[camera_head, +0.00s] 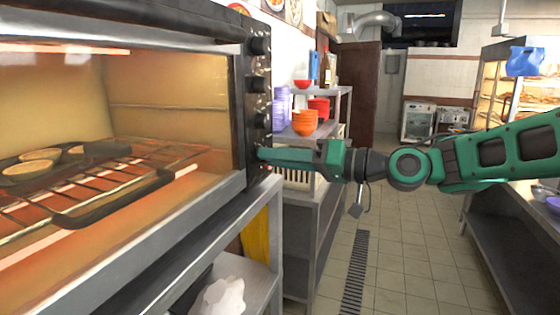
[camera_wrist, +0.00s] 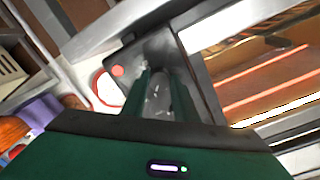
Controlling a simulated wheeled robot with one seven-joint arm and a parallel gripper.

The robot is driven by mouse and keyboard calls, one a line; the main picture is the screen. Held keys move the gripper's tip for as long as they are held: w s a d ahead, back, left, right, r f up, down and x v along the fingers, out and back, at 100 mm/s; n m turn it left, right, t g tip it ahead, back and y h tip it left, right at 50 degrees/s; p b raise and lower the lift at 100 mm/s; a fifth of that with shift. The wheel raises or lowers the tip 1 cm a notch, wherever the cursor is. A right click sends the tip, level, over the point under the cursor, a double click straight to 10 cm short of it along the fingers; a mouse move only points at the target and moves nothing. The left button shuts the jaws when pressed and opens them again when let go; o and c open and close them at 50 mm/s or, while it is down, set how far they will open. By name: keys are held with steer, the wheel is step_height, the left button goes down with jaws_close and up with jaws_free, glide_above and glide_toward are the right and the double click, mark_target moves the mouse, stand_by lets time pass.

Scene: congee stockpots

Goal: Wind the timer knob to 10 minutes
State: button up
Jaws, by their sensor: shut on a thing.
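The oven (camera_head: 215,205) stands at the left with a dark control panel (camera_head: 250,135) on its right edge. Several dark knobs run down this panel, among them the top knob (camera_head: 261,46) and a lower one (camera_head: 262,121). My gripper (camera_head: 264,155) reaches in from the right, its fingertips at the lowest knob position. In the wrist view my gripper (camera_wrist: 160,88) has its two green fingers on either side of a greyish knob (camera_wrist: 160,102), shut on it. In the head view the fingers hide this knob. Its dial marks are too blurred to read.
A wire rack with a dark pan (camera_head: 40,165) is inside the oven. A shelf behind my gripper holds orange bowls (camera_head: 305,122) and purple cups (camera_head: 281,108). A red spot (camera_wrist: 118,71) shows on the panel beside the fingers. The tiled aisle (camera_head: 400,250) is clear.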

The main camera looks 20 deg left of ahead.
steer(key=m, duration=0.6)
steer(key=shift+w+d+r, duration=0.1)
steer(key=shift+w+d, duration=0.05)
steer(key=shift+w, duration=0.25)
steer(key=shift+m, duration=0.3)
steer(key=o, duration=1.1)
steer(key=shift+c, duration=0.2)
steer(key=shift+s, duration=0.15)
steer(key=d, duration=1)
steer(key=shift+s+d+r, duration=0.2)
steer(key=shift+s+d, duration=0.05)
steer(key=shift+s, duration=0.15)
